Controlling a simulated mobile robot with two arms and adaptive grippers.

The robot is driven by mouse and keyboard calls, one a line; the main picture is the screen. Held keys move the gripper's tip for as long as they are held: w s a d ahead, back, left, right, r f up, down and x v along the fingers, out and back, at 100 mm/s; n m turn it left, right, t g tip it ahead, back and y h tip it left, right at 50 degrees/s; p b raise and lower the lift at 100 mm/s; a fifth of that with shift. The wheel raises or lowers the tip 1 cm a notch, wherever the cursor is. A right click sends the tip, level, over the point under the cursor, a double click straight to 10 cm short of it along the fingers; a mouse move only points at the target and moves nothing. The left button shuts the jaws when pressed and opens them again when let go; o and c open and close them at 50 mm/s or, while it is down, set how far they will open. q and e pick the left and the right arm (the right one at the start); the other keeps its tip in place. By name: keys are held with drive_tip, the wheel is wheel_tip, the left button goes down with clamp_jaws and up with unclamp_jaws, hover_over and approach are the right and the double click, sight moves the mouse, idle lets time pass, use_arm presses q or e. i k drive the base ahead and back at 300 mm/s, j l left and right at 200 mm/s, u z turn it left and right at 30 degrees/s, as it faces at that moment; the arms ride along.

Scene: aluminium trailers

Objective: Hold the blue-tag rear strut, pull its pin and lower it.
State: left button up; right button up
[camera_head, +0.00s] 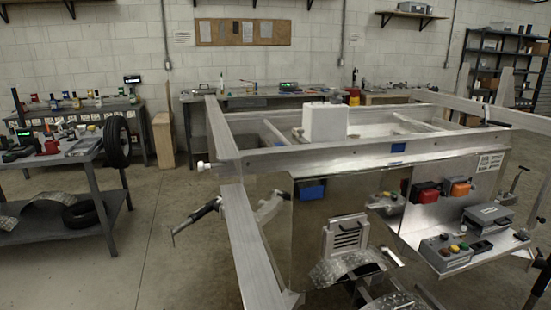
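An aluminium trailer frame (238,222) fills the middle of the view. A blue tag (397,148) is on its near horizontal rail (330,157), which runs level across the frame. I cannot tell whether this rail is the strut. A white knob (203,166) sticks out at the left corner of the frame, and I cannot tell whether it is the pin. A black and silver handle-like part (197,217) juts out to the left below that corner. Neither of my grippers can be made out.
A shiny panel (310,235) hangs below the rail, with a blue item (310,190) on it. A grey control box (445,252) with coloured buttons sits on a shelf at right. A grey workbench (88,165) with tyres stands at left. Floor (165,265) between is clear.

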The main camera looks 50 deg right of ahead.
sight(202, 166)
drive_tip(key=i+z, duration=0.2)
drive_tip(key=z, duration=0.25)
drive_tip(key=i+j+z, duration=0.2)
drive_tip(key=z, duration=0.25)
drive_tip(key=i+j+z, duration=0.15)
drive_tip(key=z, duration=0.25)
drive_tip(key=i+j+z, duration=0.1)
drive_tip(key=j+z, duration=0.2)
drive_tip(key=z, duration=0.15)
